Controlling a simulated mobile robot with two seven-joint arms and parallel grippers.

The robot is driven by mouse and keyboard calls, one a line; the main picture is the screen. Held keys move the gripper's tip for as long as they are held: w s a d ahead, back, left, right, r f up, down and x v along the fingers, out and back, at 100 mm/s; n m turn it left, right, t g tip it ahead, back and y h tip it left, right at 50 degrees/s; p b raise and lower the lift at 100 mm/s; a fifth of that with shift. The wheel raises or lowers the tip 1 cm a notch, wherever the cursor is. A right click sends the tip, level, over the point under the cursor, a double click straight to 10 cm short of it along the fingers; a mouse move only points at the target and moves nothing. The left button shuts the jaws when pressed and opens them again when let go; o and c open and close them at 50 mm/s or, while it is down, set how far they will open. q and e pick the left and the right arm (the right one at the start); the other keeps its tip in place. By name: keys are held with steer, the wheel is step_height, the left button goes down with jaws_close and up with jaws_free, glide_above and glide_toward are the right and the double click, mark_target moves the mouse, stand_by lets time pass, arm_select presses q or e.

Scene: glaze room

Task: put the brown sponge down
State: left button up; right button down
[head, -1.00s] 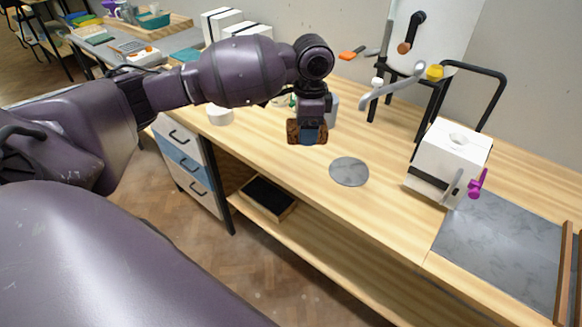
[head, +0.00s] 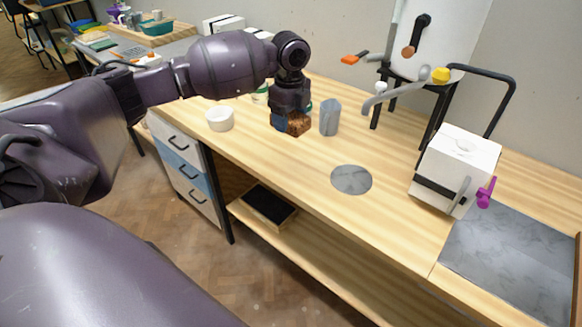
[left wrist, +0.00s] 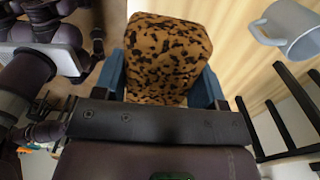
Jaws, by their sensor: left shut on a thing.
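The brown sponge (head: 298,124) is a speckled brown block with dark spots. My left gripper (head: 286,122) is shut on it, low over the wooden bench in the head view. In the left wrist view the sponge (left wrist: 167,58) sits between the two blue fingers of the left gripper (left wrist: 163,78). I cannot tell whether the sponge touches the bench top. My right gripper is not in view.
A grey cup (head: 330,118) stands just right of the sponge, and a white bowl (head: 220,119) stands to its left. A grey disc (head: 351,180) lies nearer the front edge. A white box-shaped device (head: 456,168) stands at the right. The bench between cup and disc is clear.

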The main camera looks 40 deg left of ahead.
arm_select(q)
steer(key=b, duration=0.1)
glide_above(290, 173)
step_height(290, 173, down, 10)
steer(key=shift+r, duration=0.1)
steer(key=shift+f, duration=0.35)
step_height(290, 173, down, 6)
steer(key=shift+r+b, duration=0.25)
steer(key=shift+b, duration=0.5)
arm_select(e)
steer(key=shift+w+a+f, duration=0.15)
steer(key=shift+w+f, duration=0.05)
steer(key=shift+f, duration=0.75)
arm_select(q)
steer(key=shift+r, duration=0.1)
steer(key=shift+f, duration=0.2)
steer(key=o, duration=0.9)
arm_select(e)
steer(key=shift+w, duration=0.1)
